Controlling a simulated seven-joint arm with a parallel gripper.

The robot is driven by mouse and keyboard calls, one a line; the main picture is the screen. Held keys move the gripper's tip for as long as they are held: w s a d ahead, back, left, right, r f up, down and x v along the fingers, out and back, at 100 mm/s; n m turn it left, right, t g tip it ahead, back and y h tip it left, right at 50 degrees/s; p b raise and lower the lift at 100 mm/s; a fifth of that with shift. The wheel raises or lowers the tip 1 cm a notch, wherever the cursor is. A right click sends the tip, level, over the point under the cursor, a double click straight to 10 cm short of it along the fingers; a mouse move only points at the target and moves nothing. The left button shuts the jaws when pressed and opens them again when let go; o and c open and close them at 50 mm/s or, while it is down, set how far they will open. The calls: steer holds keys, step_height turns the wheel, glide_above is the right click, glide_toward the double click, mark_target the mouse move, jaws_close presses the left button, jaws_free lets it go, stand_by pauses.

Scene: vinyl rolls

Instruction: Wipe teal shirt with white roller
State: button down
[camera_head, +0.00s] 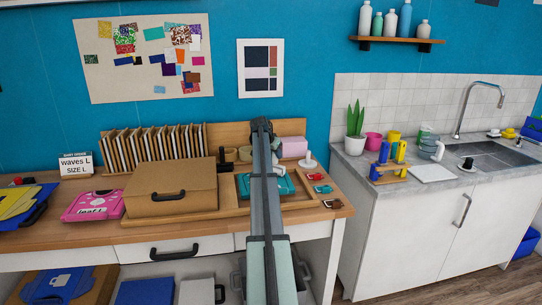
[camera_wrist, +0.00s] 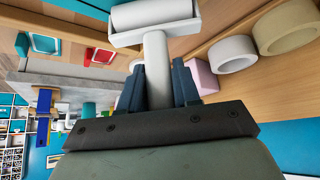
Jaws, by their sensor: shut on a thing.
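A teal shirt (camera_head: 286,184) lies in a wooden tray (camera_head: 230,203) on the workbench, partly hidden behind my arm in the head view. A teal strip, apparently its edge, shows at the top of the wrist view (camera_wrist: 88,8). The white roller (camera_wrist: 155,13) is in my gripper (camera_wrist: 158,82), which is shut on its handle, with the roller's cylinder beyond the fingertips.
A white roll (camera_wrist: 232,53), a beige roll (camera_wrist: 288,25) and a pink block (camera_head: 293,146) are near my gripper. A white stand-like object (camera_head: 309,161) and small colored items (camera_head: 323,189) lie right of the tray. A large cardboard box (camera_head: 170,188) stands left.

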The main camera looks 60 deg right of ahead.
steer(key=shift+s+d, duration=0.2)
steer(key=shift+d, duration=0.25)
steer(key=w+a, duration=0.9)
steer(key=shift+a, duration=0.15)
stand_by(1.0)
stand_by(0.3)
steer(key=shift+s+a, duration=0.85)
steer(key=shift+a, duration=0.05)
steer(key=shift+s+d, duration=4.6)
